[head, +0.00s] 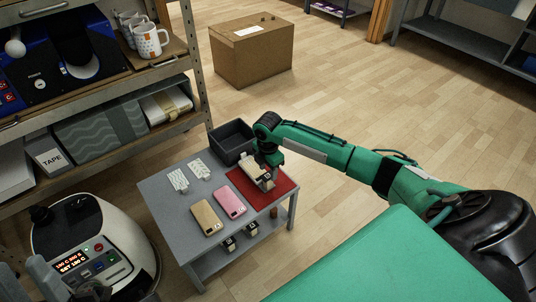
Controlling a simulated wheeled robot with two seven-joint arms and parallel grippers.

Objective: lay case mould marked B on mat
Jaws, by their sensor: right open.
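The red mat (278,184) lies on the right part of the small grey table. A pale case mould (250,165) is on the mat's upper left part, under and beside my right gripper (267,180); its letter is too small to read. My right gripper is open and low over the mat, its fingers close to the mould; I cannot tell whether they touch it. Two small dark-and-pale moulds (228,243) with marks sit on the lower shelf at the table's front.
A gold phone case (206,218), a pink phone case (230,201) and two white patterned pieces (199,168) lie on the table. A dark bin (231,141) stands at its back. A white round heater (95,240) and a shelf rack stand left; a cardboard box (251,55) is behind.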

